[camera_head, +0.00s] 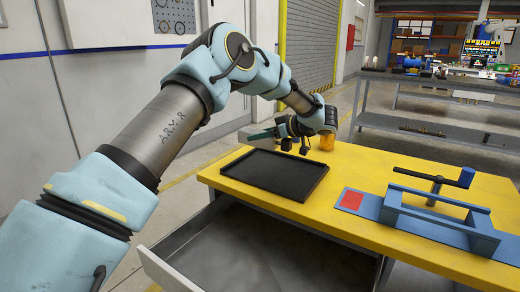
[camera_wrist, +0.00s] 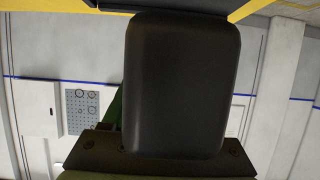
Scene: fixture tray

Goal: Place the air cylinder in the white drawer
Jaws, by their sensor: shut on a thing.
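My gripper (camera_head: 295,147) is up over the back edge of the yellow table, behind the black tray. Its dark jaws are shut on a slim green thing (camera_head: 262,134) with a dark end, which sticks out to the left; I take it for the air cylinder. In the wrist view, a dark rounded block hides nearly all of it, leaving a green sliver (camera_wrist: 115,112). The white drawer (camera_head: 172,272) is pulled open under the table's front left. Its visible grey inside is empty.
The black tray (camera_head: 318,178) lies empty on the yellow table (camera_head: 345,222). A blue fixture (camera_head: 440,222) with a handle stands at right, by a red square (camera_head: 352,199). An amber thing (camera_head: 327,142) is close beside my gripper. A grey shelf stands behind.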

